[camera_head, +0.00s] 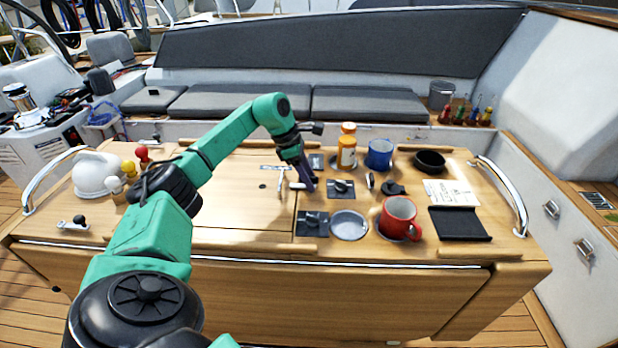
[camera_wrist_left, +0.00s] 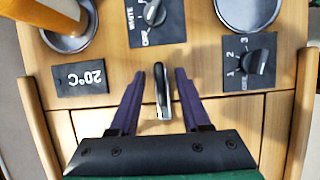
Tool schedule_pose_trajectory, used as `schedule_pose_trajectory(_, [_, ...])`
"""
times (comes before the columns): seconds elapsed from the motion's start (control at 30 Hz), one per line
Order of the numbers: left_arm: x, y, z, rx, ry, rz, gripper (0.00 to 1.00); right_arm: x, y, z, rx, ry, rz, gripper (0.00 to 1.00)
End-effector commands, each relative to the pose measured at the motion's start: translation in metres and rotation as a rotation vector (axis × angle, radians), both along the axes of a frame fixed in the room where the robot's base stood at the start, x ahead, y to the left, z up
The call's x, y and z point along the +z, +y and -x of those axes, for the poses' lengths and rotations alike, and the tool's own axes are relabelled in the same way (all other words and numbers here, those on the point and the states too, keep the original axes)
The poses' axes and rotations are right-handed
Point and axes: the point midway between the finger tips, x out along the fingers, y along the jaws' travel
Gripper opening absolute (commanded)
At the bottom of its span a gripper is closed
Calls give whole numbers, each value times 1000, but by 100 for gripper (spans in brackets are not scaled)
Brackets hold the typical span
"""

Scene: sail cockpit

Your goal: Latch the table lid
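The table lid (camera_head: 235,205) is a flat wooden panel on the left half of the table top and lies level with it. The latch lever (camera_wrist_left: 162,90), a small metal handle with a dark grip, stands at the lid's right edge; part of it also shows in the head view (camera_head: 282,181). My left gripper (camera_head: 305,184) points down at it. In the left wrist view, the purple fingers (camera_wrist_left: 159,75) are apart, one on each side of the lever, with a gap on both sides. My right gripper is not in view.
Right of the latch are a knob panel (camera_head: 341,189), an orange bottle (camera_head: 347,148), a blue mug (camera_head: 379,155), a red mug (camera_head: 398,216) and a round metal dish (camera_head: 349,226). A white kettle (camera_head: 95,175) stands at left. Steel rails (camera_head: 508,196) edge the table.

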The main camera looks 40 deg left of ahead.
Motion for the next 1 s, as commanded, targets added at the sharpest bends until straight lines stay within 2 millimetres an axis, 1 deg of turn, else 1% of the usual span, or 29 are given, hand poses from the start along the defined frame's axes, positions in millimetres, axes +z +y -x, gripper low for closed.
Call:
schedule_pose_trajectory(0.17, [0,0,1,1,2,0,47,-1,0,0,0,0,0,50])
schedule_pose_trajectory(0.27, [6,2,2,0,0,0,47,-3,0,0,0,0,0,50])
schedule_pose_trajectory(0.33, [15,6,4,0,-1,-1,47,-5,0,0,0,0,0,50])
schedule_pose_trajectory(0.47, [42,15,10,1,-3,-1,47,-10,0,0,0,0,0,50])
schedule_pose_trajectory(0.5, [52,18,13,2,-4,-1,47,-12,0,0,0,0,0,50])
schedule_pose_trajectory(0.7, [107,35,25,2,-4,0,47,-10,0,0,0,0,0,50])
schedule_pose_trajectory(0.77, [119,39,29,2,-4,1,47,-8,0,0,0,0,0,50])
schedule_pose_trajectory(0.83, [128,42,31,1,-3,1,47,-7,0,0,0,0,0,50])
schedule_pose_trajectory(0.9, [133,44,33,1,0,0,47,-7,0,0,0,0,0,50])
schedule_pose_trajectory(1.0, [135,45,34,0,1,1,47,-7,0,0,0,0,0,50])
